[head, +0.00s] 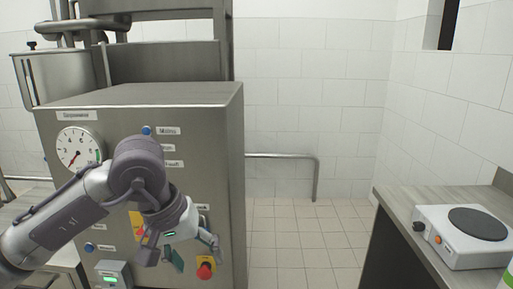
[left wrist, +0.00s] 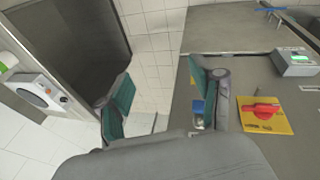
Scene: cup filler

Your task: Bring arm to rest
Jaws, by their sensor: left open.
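My left gripper (head: 176,256) is in front of the lower part of the steel cup filler machine (head: 180,103) in the head view. Its two green-padded fingers are apart with nothing between them, as the left wrist view (left wrist: 163,105) also shows. I cannot tell whether a finger touches the machine. My right gripper is in neither view.
A round gauge (head: 79,147) and blue buttons are on the machine front. A small box with a green display (head: 113,275) is at lower left. A counter (head: 398,207) with a white hot plate (head: 462,236) stands at right. The tiled floor (head: 300,240) between is clear.

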